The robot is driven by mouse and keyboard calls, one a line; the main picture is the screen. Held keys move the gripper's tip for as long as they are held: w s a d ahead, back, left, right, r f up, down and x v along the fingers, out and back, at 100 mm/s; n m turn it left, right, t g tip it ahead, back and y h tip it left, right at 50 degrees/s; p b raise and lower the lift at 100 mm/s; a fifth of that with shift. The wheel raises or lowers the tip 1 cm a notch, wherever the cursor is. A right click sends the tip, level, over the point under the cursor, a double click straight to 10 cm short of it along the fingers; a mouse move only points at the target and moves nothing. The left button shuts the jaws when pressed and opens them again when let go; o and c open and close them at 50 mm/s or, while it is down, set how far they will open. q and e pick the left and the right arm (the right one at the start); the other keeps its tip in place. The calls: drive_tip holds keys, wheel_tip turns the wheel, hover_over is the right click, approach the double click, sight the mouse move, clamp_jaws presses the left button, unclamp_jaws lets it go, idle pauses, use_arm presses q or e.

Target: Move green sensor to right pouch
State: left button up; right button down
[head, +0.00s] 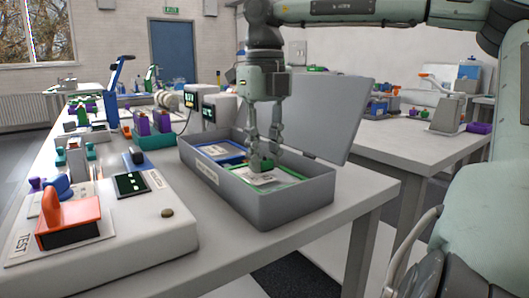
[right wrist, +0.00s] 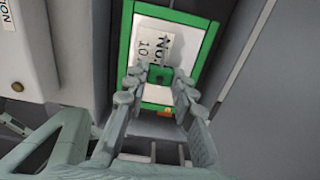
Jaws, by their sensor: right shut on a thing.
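My right gripper (head: 262,162) points down into an open grey case (head: 272,211). It is shut on a small green block, the green sensor (right wrist: 160,75), which shows between the fingertips in the right wrist view. The sensor is over the green-edged pouch (head: 290,178) with a white label, on the right side of the case. That pouch also shows in the right wrist view (right wrist: 193,20). I cannot tell whether the sensor touches it. A blue-edged pouch (head: 220,150) lies on the left side of the case. My left gripper is not in view.
The case's raised lid (head: 325,115) stands behind the gripper. A white test station (head: 135,235) with an orange clamp (head: 72,222) stands to the left. Several coloured parts and devices are further back. The table (head: 345,210) is clear right of the case.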

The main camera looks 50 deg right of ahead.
drive_tip(key=shift+f, duration=0.4)
drive_tip(key=c, duration=1.2)
unclamp_jaws()
wheel_tip(320, 180, up, 12)
